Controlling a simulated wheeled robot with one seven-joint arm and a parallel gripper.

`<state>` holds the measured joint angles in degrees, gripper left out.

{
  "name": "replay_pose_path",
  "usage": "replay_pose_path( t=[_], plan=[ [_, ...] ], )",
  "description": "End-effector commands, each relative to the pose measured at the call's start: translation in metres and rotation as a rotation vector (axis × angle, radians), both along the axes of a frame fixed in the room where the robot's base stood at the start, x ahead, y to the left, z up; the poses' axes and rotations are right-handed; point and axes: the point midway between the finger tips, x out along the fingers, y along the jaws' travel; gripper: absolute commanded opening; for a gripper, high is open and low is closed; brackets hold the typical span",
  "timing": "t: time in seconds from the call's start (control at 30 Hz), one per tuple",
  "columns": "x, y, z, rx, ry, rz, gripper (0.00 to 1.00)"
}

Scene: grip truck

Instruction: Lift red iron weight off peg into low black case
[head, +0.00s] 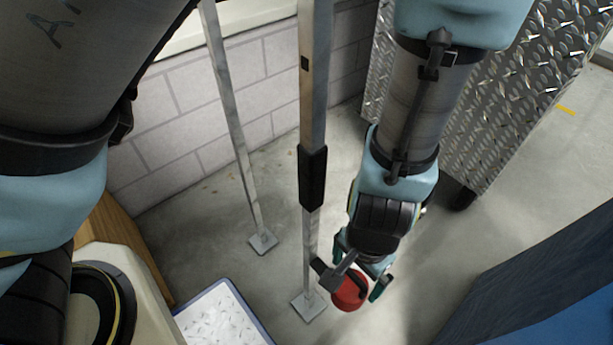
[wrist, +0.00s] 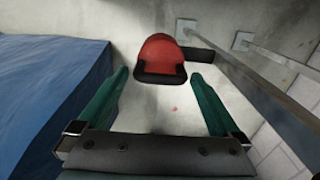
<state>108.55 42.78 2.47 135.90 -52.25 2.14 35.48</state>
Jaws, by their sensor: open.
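The red iron weight (head: 349,291) hangs beside the upright metal post (head: 311,245), by a dark peg (head: 322,270) that sticks out from it. The weight has a black band or handle, and it also shows in the wrist view (wrist: 161,52). My gripper (head: 361,280) is open around the weight's near side. In the wrist view its teal fingers (wrist: 159,76) stand left and right of the weight, with a gap on each side. The weight's seat on the peg is partly hidden. I cannot make out a low black case for sure.
A pale speckled panel with a dark blue rim (head: 222,318) lies low at the left. A second post (head: 240,170) stands behind. A diamond-plate cabinet (head: 500,110) is at the back right. A dark blue covered thing (head: 560,275) fills the lower right. Concrete floor is bare between.

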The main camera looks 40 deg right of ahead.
Motion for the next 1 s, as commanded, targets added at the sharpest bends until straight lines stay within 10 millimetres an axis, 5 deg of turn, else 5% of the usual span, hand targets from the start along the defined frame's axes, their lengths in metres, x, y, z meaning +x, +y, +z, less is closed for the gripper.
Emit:
replay_pose_path(
  t=[0.2, 0.53, 1.0],
  plan=[
    [0.001, 0.002, -0.037, 0.002, 0.0, 0.002, 1.0],
    [0.0, 0.002, -0.041, 0.0, -0.001, -0.001, 1.0],
    [0.0, 0.002, -0.04, 0.001, 0.0, 0.0, 0.48]
  ],
)
